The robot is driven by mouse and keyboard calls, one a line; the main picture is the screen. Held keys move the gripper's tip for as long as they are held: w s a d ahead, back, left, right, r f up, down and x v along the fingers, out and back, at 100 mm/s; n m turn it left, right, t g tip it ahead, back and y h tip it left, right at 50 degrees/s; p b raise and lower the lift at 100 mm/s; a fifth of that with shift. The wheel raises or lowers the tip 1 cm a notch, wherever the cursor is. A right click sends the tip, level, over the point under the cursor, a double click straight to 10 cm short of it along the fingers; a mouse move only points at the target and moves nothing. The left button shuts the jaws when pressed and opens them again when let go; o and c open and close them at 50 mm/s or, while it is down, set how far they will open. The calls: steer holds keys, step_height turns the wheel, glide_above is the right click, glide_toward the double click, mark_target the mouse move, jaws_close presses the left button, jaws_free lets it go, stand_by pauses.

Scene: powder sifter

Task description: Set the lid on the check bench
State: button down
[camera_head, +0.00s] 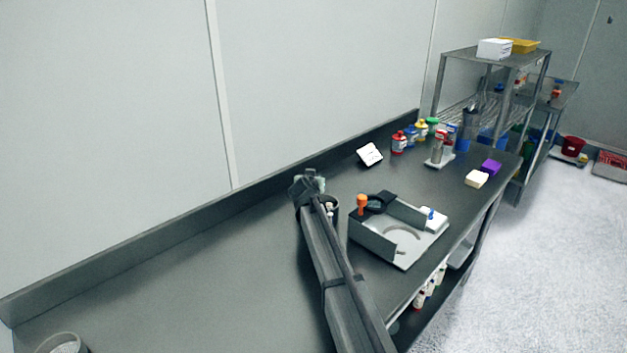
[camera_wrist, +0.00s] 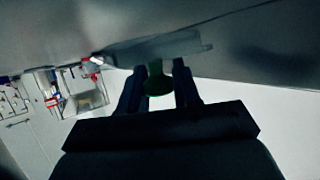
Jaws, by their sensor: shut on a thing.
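My gripper (camera_wrist: 160,75) is shut on a dark green knob (camera_wrist: 157,82) in the wrist view. A thin grey plate, which looks like the lid (camera_wrist: 190,50), shows just beyond the fingertips and seems joined to the knob. In the head view my gripper (camera_head: 308,183) is over the back part of the long dark grey bench (camera_head: 190,270), near the wall. The lid is mostly hidden there by my own arm. I cannot tell whether the lid touches the bench.
A dark round container (camera_head: 331,205) is partly behind my arm. A white tilted display (camera_head: 369,154) and several bottles (camera_head: 399,143) stand farther back. The bench's left part is mostly clear.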

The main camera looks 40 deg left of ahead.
steer(key=c, duration=0.8)
jaws_free()
steer(key=shift+d+f, duration=0.1)
steer(key=shift+f, duration=0.2)
steer(key=shift+r, duration=0.5)
steer(key=v, duration=1.2)
steer(key=shift+r, duration=0.3)
